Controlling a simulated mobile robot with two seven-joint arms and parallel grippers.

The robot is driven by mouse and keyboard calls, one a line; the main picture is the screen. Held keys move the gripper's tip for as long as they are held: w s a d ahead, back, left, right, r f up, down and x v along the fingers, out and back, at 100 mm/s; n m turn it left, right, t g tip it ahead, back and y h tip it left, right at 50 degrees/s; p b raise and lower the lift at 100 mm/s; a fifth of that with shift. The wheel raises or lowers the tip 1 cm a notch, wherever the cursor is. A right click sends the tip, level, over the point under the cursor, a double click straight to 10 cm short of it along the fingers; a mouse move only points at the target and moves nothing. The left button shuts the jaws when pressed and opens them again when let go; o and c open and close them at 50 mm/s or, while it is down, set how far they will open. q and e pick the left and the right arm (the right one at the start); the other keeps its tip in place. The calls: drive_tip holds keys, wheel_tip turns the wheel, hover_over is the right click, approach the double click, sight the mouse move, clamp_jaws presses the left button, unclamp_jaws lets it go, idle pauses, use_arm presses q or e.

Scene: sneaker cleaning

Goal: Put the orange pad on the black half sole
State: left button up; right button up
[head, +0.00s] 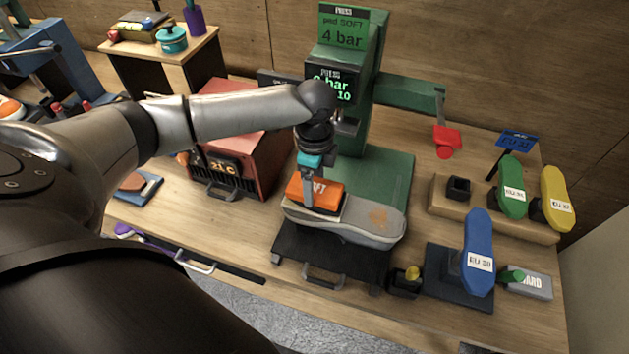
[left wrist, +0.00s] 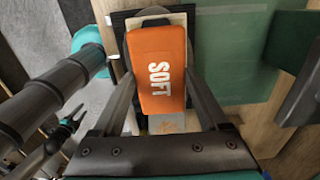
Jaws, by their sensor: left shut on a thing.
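The orange pad (head: 325,195), marked SOFT, is between the two fingers of my left gripper (head: 309,190), which is shut on it. In the left wrist view the orange pad (left wrist: 158,70) fills the space between the fingers of my left gripper (left wrist: 155,85). The pad is over the left part of an upturned grey shoe (head: 375,222) on the press tray. A thin dark layer, which may be the black half sole (head: 335,214), shows below the pad's edge and is mostly hidden. I cannot tell whether the pad touches it. My right gripper is not in view.
The green press (head: 362,110) stands behind the shoe, with a red-tipped lever (head: 447,140) to the right. A red heater box (head: 240,140) is left of it. A black tray (head: 325,258) juts out in front.

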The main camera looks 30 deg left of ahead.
sight(315, 187)
use_arm(q)
drive_tip(key=o, duration=1.3)
drive_tip(key=shift+o, duration=0.2)
wheel_tip(315, 187, up, 12)
drive_tip(key=shift+r, duration=0.1)
